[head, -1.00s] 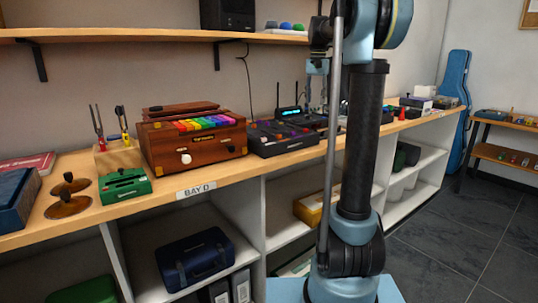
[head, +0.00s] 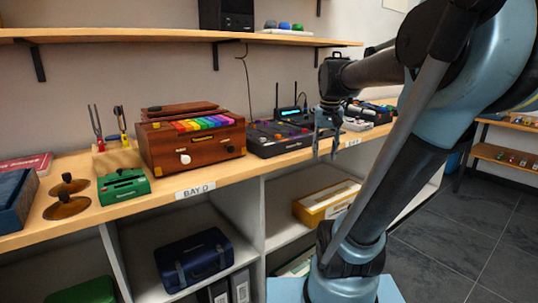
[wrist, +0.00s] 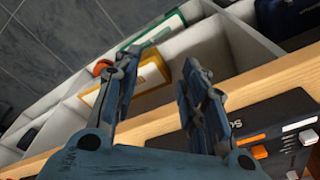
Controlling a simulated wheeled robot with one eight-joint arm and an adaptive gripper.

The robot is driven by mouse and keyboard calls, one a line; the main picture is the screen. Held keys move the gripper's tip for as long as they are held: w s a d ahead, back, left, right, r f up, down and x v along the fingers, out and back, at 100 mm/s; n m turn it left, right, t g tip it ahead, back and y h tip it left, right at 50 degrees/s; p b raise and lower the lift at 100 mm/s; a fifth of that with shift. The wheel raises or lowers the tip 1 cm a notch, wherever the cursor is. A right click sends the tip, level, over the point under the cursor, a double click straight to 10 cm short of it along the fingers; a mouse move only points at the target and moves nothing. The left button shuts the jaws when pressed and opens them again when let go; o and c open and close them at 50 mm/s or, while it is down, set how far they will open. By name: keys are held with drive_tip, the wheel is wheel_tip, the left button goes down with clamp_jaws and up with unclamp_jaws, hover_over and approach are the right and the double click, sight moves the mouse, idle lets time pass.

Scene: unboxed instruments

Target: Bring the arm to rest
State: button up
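A black device with coloured knobs (head: 280,138) sits on the counter left of my gripper. Left of it are a wooden box with rainbow keys (head: 192,140) and a green box (head: 124,186). A yellow box (head: 326,203) lies in the shelf below. Floor (head: 450,235) is clear at right.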

drive_tip(key=s+f+n, duration=0.1)
drive_tip(key=s+f, duration=1.4)
drive_tip(key=f, duration=0.3)
drive_tip(key=shift+n+t, duration=0.4)
drive_tip(key=shift+w+f, duration=0.1)
drive_tip(key=shift+f, duration=0.05)
drive_tip(key=shift+w+f, duration=0.15)
drive_tip(key=shift+w, duration=0.2)
